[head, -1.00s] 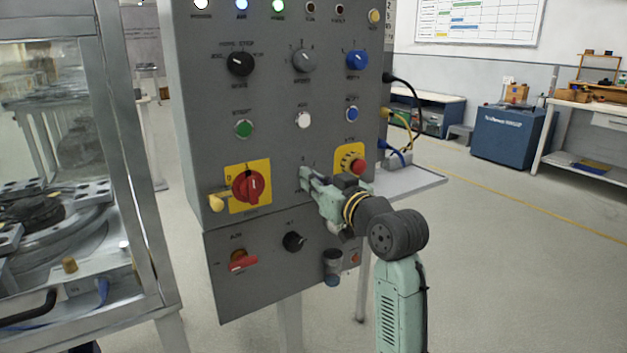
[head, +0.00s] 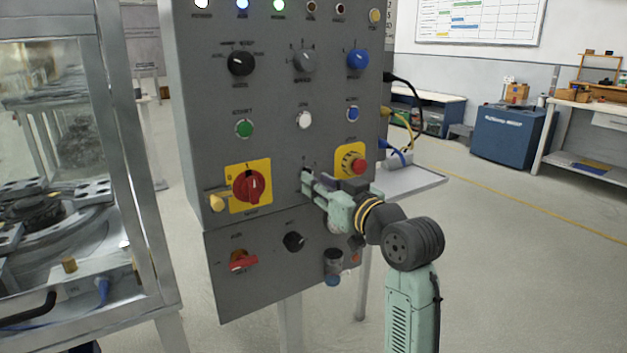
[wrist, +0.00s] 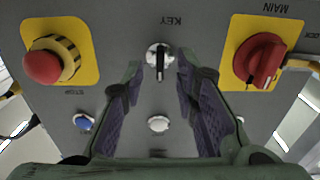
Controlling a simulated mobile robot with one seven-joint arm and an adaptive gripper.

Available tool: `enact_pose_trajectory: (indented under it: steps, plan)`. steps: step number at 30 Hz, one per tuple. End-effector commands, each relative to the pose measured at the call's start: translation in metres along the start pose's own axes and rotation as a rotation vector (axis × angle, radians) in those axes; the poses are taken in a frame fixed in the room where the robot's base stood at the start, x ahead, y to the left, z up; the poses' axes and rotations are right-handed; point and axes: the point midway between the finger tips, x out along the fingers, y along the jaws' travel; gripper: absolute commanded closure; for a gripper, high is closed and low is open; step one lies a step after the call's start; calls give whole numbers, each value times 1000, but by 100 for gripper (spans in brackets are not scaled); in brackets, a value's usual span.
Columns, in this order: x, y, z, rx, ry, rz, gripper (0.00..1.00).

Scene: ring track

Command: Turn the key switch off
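The key switch (wrist: 159,57) is a round silver lock with a dark upright key, under the word KEY, which appears upside down in the wrist view. My gripper (wrist: 159,74) is open, one finger on each side of the key in that picture. I see a gap on both sides, and no finger clearly touches the key; its exact distance from the panel is unclear. In the head view my gripper (head: 306,180) is at the panel front, left of the red stop button, and largely hides the key switch.
A red stop button (head: 359,168) on yellow is right of my gripper. A red main switch (head: 249,187) on a yellow plate is to the left, with a yellow padlock (head: 216,203). Black knobs and a lower red switch (head: 243,261) are on the grey panel (head: 280,215).

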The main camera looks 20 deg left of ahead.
Motion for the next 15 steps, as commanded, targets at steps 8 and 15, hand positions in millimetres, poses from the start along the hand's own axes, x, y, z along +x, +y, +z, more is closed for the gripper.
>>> enact_pose_trajectory:
  steps: [8, 15]
  plan:
    - [-60, 0, 1, 0, 0, 2, 72]
    - [-88, 0, 0, 0, -1, -1, 72]
